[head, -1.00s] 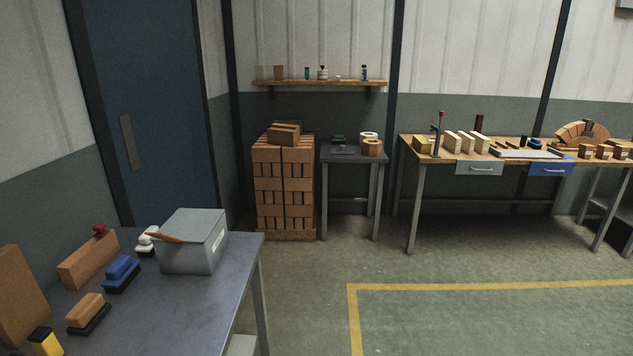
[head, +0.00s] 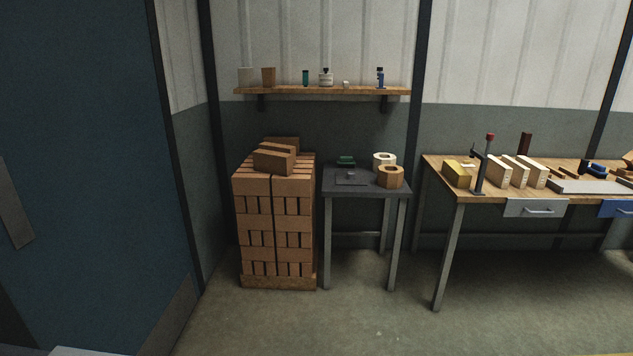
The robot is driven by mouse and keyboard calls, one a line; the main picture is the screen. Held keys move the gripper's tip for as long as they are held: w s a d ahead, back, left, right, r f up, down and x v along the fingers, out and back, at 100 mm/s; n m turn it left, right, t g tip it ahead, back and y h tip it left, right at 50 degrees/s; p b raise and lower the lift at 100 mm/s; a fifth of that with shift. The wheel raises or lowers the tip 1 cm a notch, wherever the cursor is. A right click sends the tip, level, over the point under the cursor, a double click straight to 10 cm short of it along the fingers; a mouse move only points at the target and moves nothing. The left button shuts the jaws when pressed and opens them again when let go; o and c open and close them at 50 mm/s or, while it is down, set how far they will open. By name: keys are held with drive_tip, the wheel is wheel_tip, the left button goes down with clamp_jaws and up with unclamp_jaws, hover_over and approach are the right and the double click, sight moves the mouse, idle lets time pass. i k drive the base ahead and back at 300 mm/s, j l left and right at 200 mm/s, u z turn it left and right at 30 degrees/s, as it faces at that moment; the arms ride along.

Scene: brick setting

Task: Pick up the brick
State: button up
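A tall stack of orange-brown bricks (head: 274,224) stands on the floor against the back wall, left of the middle. A loose brick (head: 273,161) lies on top of the stack, and another brick (head: 283,143) lies behind it, partly hidden. I cannot tell which brick the task means. My gripper is not in view.
A small dark table (head: 349,190) with tape rolls (head: 390,177) stands right of the stack. A workbench (head: 470,197) with pale blocks is farther right. A shelf (head: 322,91) hangs above. A blue door (head: 90,170) is at left. The floor (head: 330,325) ahead is clear.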

sight(265, 161)
drive_tip(key=i, duration=1.85)
drive_tip(key=i+l+u, duration=0.1)
drive_tip(key=i+u, duration=0.3)
drive_tip(key=i+l+u, duration=0.25)
drive_tip(key=i+u, duration=0.15)
drive_tip(key=i, duration=0.15)
drive_tip(key=i+l+u, duration=0.85)
drive_tip(key=k+l, duration=0.05)
drive_tip(key=l, duration=0.05)
